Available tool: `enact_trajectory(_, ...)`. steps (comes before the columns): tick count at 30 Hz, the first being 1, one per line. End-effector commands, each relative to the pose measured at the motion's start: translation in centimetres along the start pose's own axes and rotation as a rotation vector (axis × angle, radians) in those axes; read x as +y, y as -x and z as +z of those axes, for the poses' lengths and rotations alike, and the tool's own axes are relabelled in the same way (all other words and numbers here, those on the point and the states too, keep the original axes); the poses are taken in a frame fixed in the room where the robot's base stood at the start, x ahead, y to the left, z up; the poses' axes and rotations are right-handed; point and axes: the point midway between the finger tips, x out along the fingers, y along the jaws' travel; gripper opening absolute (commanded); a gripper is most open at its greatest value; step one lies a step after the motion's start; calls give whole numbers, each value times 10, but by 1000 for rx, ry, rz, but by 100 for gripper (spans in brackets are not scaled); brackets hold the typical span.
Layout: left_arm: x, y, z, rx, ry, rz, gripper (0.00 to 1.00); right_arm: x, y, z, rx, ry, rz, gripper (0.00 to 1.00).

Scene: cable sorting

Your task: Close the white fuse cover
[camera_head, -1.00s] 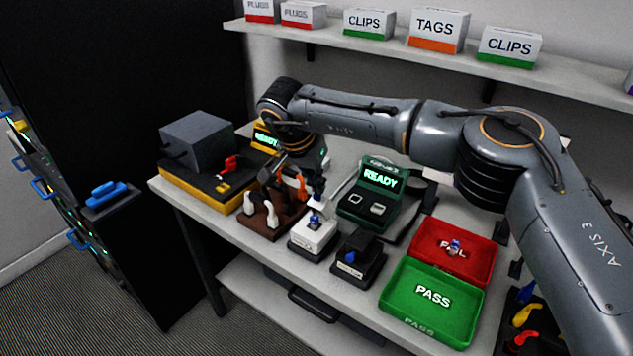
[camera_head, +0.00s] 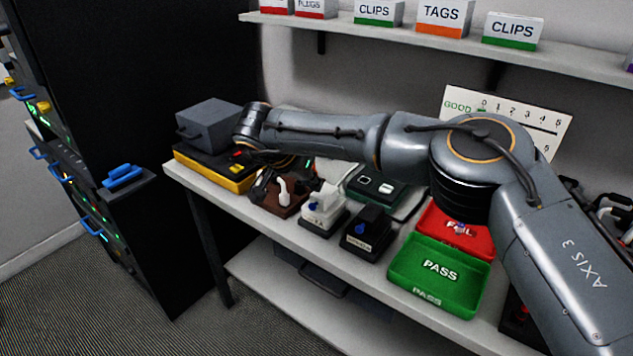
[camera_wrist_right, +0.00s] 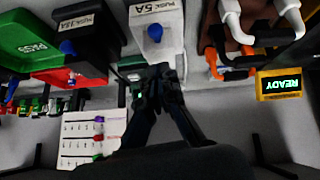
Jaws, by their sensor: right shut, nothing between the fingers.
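The white fuse block (camera_head: 323,214) stands on the bench in the head view, left of a black fuse block (camera_head: 368,240). A blue fuse shows on top of it. In the right wrist view the white block (camera_wrist_right: 154,45) is at top centre, with a 5A label and the blue fuse exposed. I cannot clearly make out its cover or the cover's angle. My right gripper (camera_wrist_right: 166,78) is shut and empty, with its fingertips close to the lower edge of the white block in that view; contact is unclear. In the head view my forearm hides much around it. My left gripper is not in view.
A brown rack with white plugs (camera_head: 284,190) stands left of the white block. A green tester (camera_head: 375,188) is behind, and the green PASS tray (camera_head: 437,292) and red FAIL tray (camera_head: 480,240) are to the right. A yellow-based grey unit (camera_head: 212,130) is far left.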

Motion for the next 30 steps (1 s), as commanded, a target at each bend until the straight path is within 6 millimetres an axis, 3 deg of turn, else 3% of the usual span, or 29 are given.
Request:
enact_trajectory(15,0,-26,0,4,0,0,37,-7,-17,42,1,1,-2,0)
enact_trajectory(30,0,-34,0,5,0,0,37,-9,-25,53,0,0,-1,0)
